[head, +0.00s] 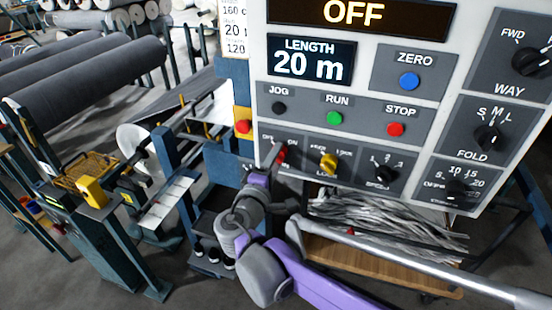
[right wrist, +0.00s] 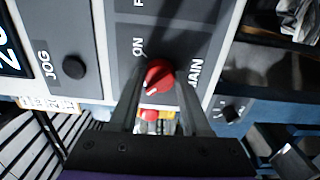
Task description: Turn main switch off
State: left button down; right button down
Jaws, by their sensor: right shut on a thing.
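The main switch is a red knob (head: 282,155) at the lower left of the grey control panel (head: 262,100), with OFF and ON printed above it. It also shows in the right wrist view as a red knob (right wrist: 160,75), between ON and MAIN lettering. Its white mark points to the lower left there, away from the ON print. My right gripper (head: 277,158) is at the panel face, shut on this knob. In the right wrist view its fingers (right wrist: 158,88) stand on both sides of the knob. The OFF print is hidden there. My left gripper is not in view.
The panel's top display (head: 353,13) reads OFF and the length display (head: 311,62) reads 20 m. A yellow knob (head: 328,163) sits just right of the main switch. Other buttons and dials surround it. A grey roll (head: 85,85) lies on a stand at left.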

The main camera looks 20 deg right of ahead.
jog(key=shift+c, duration=1.8)
grip_release()
jog(key=v, duration=1.1)
jog(key=shift+b, duration=0.45)
jog(key=shift+w, duration=0.15)
jog(key=s+d+f+m+g+y, duration=0.2)
jog(key=s+d+f+m+g, duration=0.35)
jog(key=d+f, duration=0.65)
jog(key=s+a+f+m+g+y, duration=0.3)
jog(key=s+f+m+y, duration=0.3)
jog(key=s+f, duration=0.5)
jog(key=shift+s+g+y, duration=0.25)
jog(key=shift+g+y, duration=0.3)
jog(key=shift+y, duration=0.45)
